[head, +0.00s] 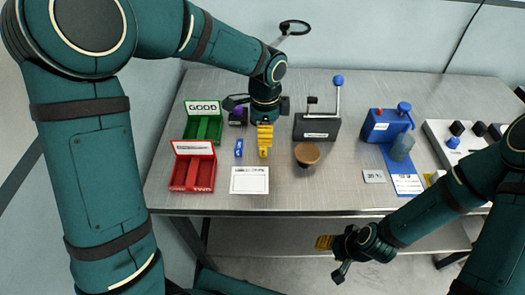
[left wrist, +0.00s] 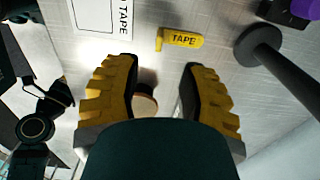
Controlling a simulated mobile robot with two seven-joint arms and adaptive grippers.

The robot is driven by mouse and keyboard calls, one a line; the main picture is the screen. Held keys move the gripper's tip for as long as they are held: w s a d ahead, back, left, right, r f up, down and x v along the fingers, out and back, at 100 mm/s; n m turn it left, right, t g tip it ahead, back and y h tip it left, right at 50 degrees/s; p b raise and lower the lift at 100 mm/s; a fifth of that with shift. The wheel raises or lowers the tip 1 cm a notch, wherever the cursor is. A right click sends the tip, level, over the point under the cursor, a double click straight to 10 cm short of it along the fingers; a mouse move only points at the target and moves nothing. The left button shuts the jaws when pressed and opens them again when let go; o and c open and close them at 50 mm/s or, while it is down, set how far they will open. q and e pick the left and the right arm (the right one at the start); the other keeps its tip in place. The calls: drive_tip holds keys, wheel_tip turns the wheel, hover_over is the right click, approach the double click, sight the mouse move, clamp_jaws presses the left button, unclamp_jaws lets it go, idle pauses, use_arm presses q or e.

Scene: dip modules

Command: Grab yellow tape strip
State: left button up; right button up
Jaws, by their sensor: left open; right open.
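The yellow tape strip, marked TAPE (left wrist: 182,40), lies flat on the metal table in the left wrist view. In the head view it shows as a small yellow piece (head: 263,153) just below my left gripper (head: 265,140). In the left wrist view the yellow fingers of my left gripper (left wrist: 158,85) are spread wide with nothing between them, and the strip is beyond their tips. My right gripper (head: 334,254) is open and empty, low in front of the table's front edge.
A blue piece (head: 239,148) lies left of the strip, with a white card (head: 249,180) in front. Green (head: 204,128) and red (head: 193,173) bins stand at the left.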

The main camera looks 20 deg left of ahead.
sight(263, 149)
use_arm(q)
wheel_tip(263, 149, down, 3)
drive_tip(key=shift+r, duration=0.1)
drive_tip(key=shift+s+a+f+b, duration=0.1)
drive_tip(key=shift+f+b, duration=0.45)
drive_tip(key=shift+f, duration=0.8)
drive_tip(key=shift+s+a+f+b, duration=0.1)
drive_tip(key=shift+f+b, duration=0.4)
drive_tip(key=shift+f, duration=0.85)
drive_tip(key=shift+r, duration=0.1)
clamp_jaws()
